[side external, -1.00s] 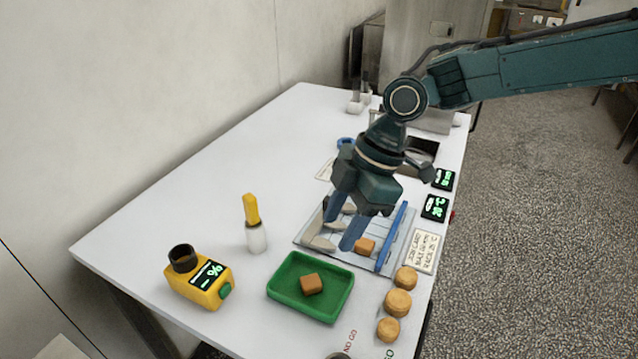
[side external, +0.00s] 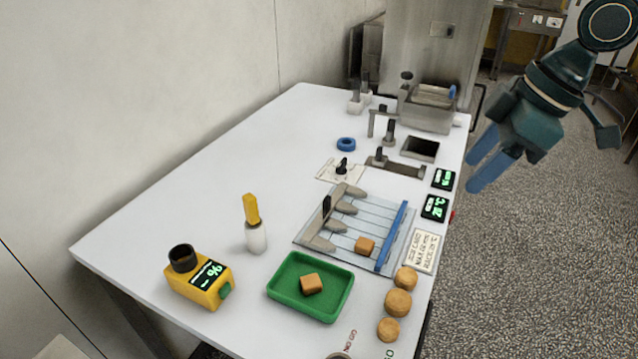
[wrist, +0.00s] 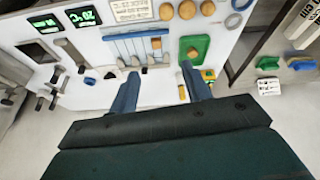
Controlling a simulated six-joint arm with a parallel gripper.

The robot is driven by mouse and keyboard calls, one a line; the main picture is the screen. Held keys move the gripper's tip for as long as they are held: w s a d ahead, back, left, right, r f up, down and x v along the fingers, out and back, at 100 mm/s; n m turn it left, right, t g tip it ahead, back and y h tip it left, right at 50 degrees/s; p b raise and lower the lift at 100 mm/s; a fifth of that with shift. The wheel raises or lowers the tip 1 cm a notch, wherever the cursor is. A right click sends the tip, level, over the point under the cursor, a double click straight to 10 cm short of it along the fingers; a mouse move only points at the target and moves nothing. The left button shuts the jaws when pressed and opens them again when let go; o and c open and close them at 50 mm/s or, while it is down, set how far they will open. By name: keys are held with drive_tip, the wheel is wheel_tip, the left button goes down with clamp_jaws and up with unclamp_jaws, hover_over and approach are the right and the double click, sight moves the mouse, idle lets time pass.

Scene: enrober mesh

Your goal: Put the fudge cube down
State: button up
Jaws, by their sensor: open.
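One brown fudge cube (side external: 365,246) sits on the wire mesh rack (side external: 345,262), near its front edge and left of the blue bar (side external: 392,236). Another brown cube (side external: 311,284) lies in the green tray (side external: 333,312). Both cubes also show in the wrist view, on the rack (wrist: 156,43) and in the tray (wrist: 192,53). My gripper (side external: 482,172) is open and empty, raised beyond the table's right edge, well apart from both cubes. Its two blue fingers are spread in the wrist view (wrist: 158,82).
A grey comb-like bar (side external: 330,222) lies along the rack's left side. Several round tan pieces (side external: 398,303) line the right edge. A yellow meter (side external: 200,285) and a yellow-handled brush (side external: 254,225) stand to the left. The table's far left is clear.

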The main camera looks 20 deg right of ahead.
drive_tip(key=s+d+m+t+h, duration=0.2)
drive_tip(key=s+d+m, duration=0.8)
drive_tip(key=s+d, duration=0.5)
drive_tip(key=shift+s+d+f+m+t+h, duration=0.25)
drive_tip(key=shift+s+h, duration=0.35)
drive_tip(key=shift+s, duration=0.95)
drive_tip(key=shift+r, duration=0.1)
